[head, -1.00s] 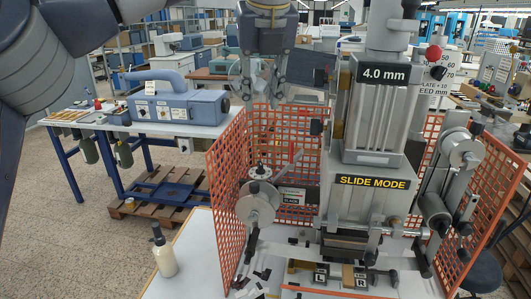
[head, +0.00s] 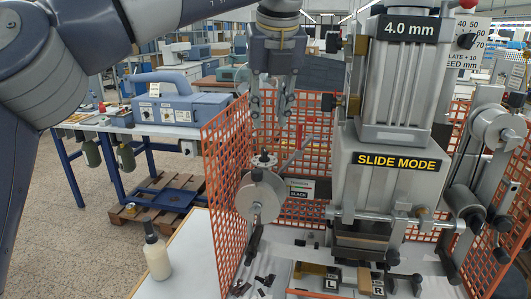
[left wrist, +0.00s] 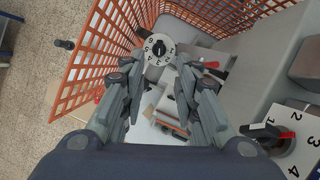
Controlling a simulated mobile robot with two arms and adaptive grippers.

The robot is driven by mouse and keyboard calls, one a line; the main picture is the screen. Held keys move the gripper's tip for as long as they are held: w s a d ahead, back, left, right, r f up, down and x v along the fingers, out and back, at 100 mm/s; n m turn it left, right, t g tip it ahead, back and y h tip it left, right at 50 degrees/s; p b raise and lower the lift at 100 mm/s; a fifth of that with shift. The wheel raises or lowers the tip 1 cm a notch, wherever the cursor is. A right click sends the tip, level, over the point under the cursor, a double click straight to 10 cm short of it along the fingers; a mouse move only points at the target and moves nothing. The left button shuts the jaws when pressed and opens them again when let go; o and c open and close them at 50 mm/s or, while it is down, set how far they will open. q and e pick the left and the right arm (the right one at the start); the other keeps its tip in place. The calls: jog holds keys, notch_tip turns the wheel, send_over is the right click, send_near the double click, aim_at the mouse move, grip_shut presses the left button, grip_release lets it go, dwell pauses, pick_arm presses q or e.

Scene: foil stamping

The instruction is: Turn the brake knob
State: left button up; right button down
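My right gripper is not in either view.
Orange mesh guards (head: 222,180) stand left of and behind the reel. The stamping press (head: 390,180) with its "SLIDE MODE" label stands to the right. A numbered dial with a red pointer (left wrist: 283,135) shows in the left wrist view. A bottle (head: 156,250) stands at the front left.

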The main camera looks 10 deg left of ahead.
aim_at(264, 150)
pick_arm(q)
jog(key=p+x, duration=0.3)
jog(key=x, duration=0.6)
jog(key=shift+w+a+f, duration=0.1)
jog(key=shift+f, duration=0.4)
jog(key=shift+c, duration=0.3)
grip_shut()
